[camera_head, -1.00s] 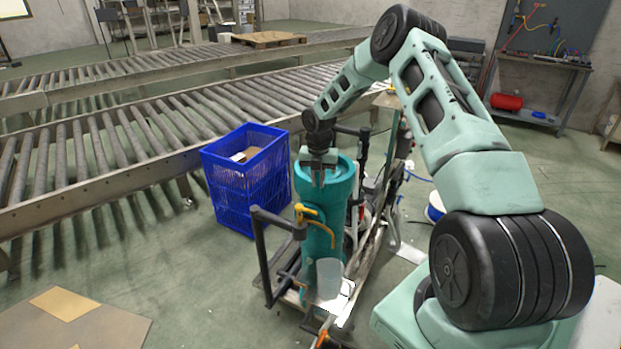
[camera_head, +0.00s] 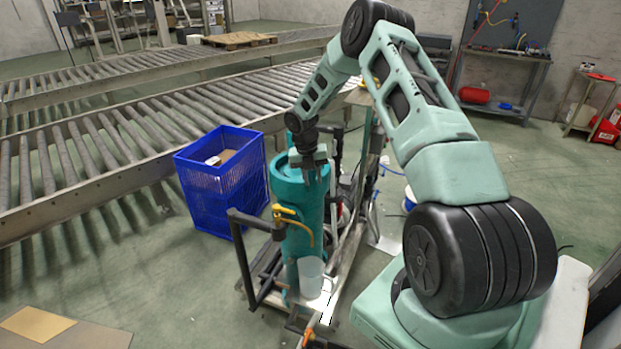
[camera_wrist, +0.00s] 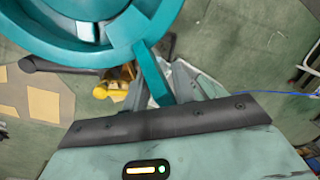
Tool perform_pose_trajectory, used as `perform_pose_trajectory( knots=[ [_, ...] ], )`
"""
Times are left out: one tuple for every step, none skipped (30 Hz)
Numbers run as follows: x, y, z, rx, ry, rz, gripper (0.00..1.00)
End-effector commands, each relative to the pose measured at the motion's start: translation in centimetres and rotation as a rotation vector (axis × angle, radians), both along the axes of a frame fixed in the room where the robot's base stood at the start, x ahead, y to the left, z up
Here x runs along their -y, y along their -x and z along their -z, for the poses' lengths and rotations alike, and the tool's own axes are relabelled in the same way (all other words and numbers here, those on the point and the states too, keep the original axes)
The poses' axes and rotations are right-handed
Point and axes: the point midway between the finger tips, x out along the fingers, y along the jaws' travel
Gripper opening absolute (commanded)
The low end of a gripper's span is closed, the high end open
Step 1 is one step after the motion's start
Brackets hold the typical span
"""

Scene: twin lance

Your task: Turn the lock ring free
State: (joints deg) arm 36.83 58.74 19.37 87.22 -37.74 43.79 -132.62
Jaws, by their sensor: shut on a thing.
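The teal lock ring (camera_head: 284,160) sits on top of an upright teal cylinder (camera_head: 303,212). In the wrist view the round ring (camera_wrist: 100,62) fills the top left, with a straight teal lever (camera_wrist: 152,73) sticking out from its rim. My gripper (camera_wrist: 163,80) is shut on this lever, one grey finger on each side of it. In the head view my gripper (camera_head: 312,172) is at the right of the cylinder's top. The head view hides the lever behind my gripper.
The cylinder stands on a low cart (camera_head: 330,290) with a dark handle frame (camera_head: 245,262). A yellow valve with a hose (camera_head: 287,212) and a clear container (camera_head: 311,277) are at its front. A blue crate (camera_head: 222,185) stands left, before a roller conveyor (camera_head: 120,135).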

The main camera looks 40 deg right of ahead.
Motion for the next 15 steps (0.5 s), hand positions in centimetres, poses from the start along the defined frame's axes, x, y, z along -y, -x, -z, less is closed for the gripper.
perform_pose_trajectory(
  knots=[
    [0.84, 0.03, -0.03, 0.005, 0.013, 0.008, 0.0],
    [0.85, 0.02, -0.03, 0.006, 0.013, 0.008, 0.0],
    [0.87, 0.0, -0.03, 0.006, 0.013, 0.008, 0.0],
    [0.87, 0.0, -0.03, 0.007, 0.013, 0.008, 0.0],
    [0.88, -0.01, -0.03, 0.007, 0.013, 0.008, 0.0],
    [0.89, -0.03, -0.03, 0.007, 0.014, 0.009, 0.0],
    [0.9, -0.03, -0.03, 0.008, 0.014, 0.009, 0.0],
    [0.91, -0.05, -0.03, 0.008, 0.014, 0.009, 0.29],
    [0.92, -0.06, -0.04, 0.008, 0.014, 0.009, 0.35],
    [0.9, -0.06, -0.04, 0.008, 0.014, 0.009, 0.35],
    [0.86, -0.05, -0.03, 0.008, 0.013, 0.008, 0.35],
    [0.82, -0.05, -0.03, 0.008, 0.013, 0.008, 0.35],
    [0.79, -0.05, -0.02, 0.007, 0.012, 0.007, 0.35],
    [0.75, -0.04, -0.02, 0.007, 0.011, 0.007, 0.35],
    [0.72, -0.03, -0.02, 0.007, 0.01, 0.006, 0.35]
  ],
)
